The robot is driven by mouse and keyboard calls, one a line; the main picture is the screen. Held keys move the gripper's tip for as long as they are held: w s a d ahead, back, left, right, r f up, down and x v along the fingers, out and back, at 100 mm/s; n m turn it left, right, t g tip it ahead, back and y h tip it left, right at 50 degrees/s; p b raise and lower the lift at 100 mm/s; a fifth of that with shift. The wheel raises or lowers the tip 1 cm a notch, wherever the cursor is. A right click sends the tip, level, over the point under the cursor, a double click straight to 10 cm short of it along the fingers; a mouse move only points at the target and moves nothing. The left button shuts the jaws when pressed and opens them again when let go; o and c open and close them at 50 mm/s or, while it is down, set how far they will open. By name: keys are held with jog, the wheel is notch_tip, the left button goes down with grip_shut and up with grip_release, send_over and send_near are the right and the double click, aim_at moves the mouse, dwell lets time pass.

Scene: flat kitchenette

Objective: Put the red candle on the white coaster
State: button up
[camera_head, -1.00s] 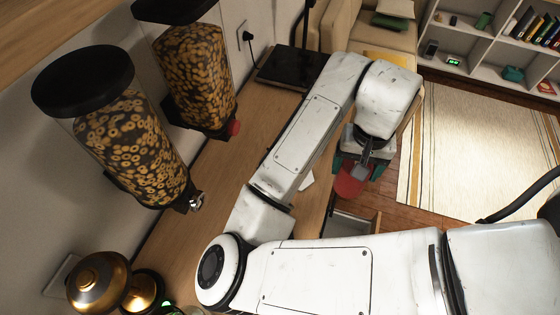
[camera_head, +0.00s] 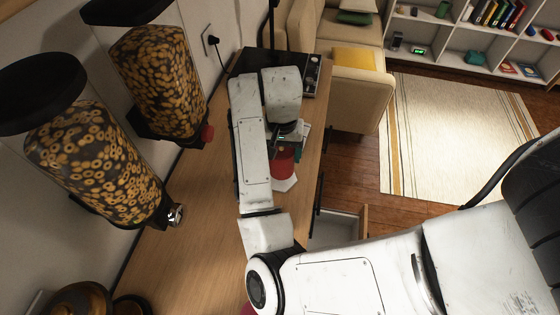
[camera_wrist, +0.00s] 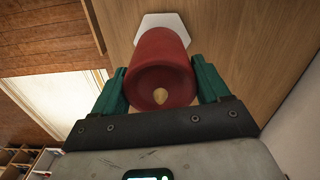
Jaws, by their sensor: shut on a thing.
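The red candle (camera_wrist: 163,62) is held between the two green fingers of my gripper (camera_wrist: 162,88) in the wrist view. In the head view the candle (camera_head: 283,162) is over the wooden counter, below my gripper (camera_head: 290,148), partly hidden by it. The white coaster (camera_wrist: 162,19) is a flat, angular piece on the counter, partly covered by the candle in the wrist view. In the head view the coaster (camera_head: 284,184) shows just below the candle. I cannot tell whether the candle touches it.
Two cereal dispensers (camera_head: 95,160) (camera_head: 165,85) stand along the wall at left. A black cooktop-like appliance (camera_head: 310,75) is at the counter's far end. An open drawer (camera_head: 338,227) sticks out at the counter's right side. The counter's middle (camera_head: 205,200) is clear.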

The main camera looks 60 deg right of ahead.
jog(key=shift+w+f+b, duration=0.15)
jog(key=shift+f+b, duration=0.1)
jog(key=shift+f, duration=0.65)
jog(key=shift+w+f+b, duration=0.1)
jog(key=shift+f+b, duration=0.15)
jog(key=shift+f, duration=0.65)
jog(key=shift+f, duration=0.1)
jog(key=o, duration=1.3)
jog(key=shift+c, duration=0.2)
notch_tip(320, 180, up, 12)
jog(key=p, duration=0.4)
jog(key=s+d+r+n+h, duration=0.1)
jog(key=s+d+n+h, duration=0.2)
jog(key=d, duration=0.4)
jog(key=s+a+f+n+y, duration=0.1)
jog(key=s+a+f+n, duration=0.2)
jog(key=a, duration=0.3)
jog(key=s+a+f+n, duration=0.3)
jog(key=s+a+f, duration=0.2)
jog(key=a+f, duration=0.1)
jog(key=s+a+f+n+t+y, duration=0.1)
jog(key=s+a+f+n, duration=0.2)
jog(key=s+a+f, duration=0.1)
jog(key=shift+s+a+f+y, duration=0.15)
jog(key=shift+a+f, duration=0.15)
jog(key=shift+a, duration=0.25)
jog(key=shift+s+a+f+y, duration=0.15)
jog(key=shift+a+f, duration=0.15)
jog(key=shift+a, duration=0.25)
